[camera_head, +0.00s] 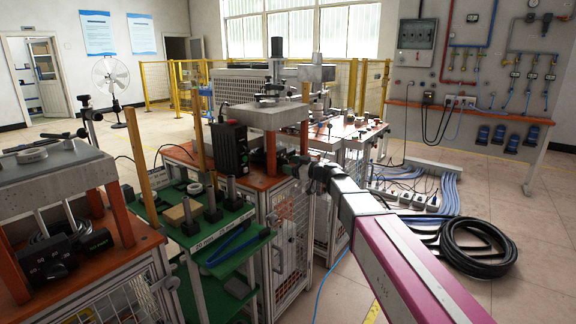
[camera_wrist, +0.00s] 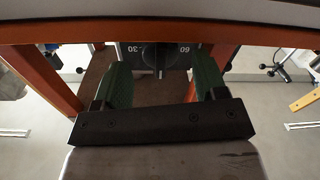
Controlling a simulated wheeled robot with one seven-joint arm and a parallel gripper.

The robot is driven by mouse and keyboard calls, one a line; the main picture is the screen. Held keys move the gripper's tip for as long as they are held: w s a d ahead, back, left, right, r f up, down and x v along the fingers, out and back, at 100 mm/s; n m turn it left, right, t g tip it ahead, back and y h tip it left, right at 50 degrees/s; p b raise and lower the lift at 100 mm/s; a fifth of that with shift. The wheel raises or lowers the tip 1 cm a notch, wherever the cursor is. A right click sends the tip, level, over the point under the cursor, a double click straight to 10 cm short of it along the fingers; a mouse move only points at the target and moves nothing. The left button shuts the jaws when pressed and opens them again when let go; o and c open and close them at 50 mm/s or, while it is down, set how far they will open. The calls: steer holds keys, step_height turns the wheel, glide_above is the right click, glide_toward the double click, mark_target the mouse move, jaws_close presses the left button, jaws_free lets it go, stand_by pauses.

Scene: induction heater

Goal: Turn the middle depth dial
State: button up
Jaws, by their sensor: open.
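In the wrist view, a dark dial (camera_wrist: 158,56) with white marks, among them 60 and 30, sits on a dark panel under a tabletop. It lies ahead, between the two green fingers of my gripper (camera_wrist: 163,76). The fingers are open and apart, one on each side of the dial. I cannot tell whether they touch it, or whether it is the middle one of the depth dials. In the head view, my gripper (camera_head: 308,168) is by the orange legs under the grey stand; the dial is hidden there.
Orange legs (camera_wrist: 221,58) stand close on both sides, and the grey tabletop (camera_head: 268,114) is just above. A green shelf cart (camera_head: 226,214) with tools and a black box (camera_head: 230,148) are to the left. A black hose coil (camera_head: 478,240) lies on the floor at right.

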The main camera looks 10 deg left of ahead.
steer(key=shift+x, duration=1)
steer(key=c, duration=0.9)
steer(key=shift+c, duration=0.2)
steer(key=shift+m, duration=3)
steer(key=shift+f, duration=0.1)
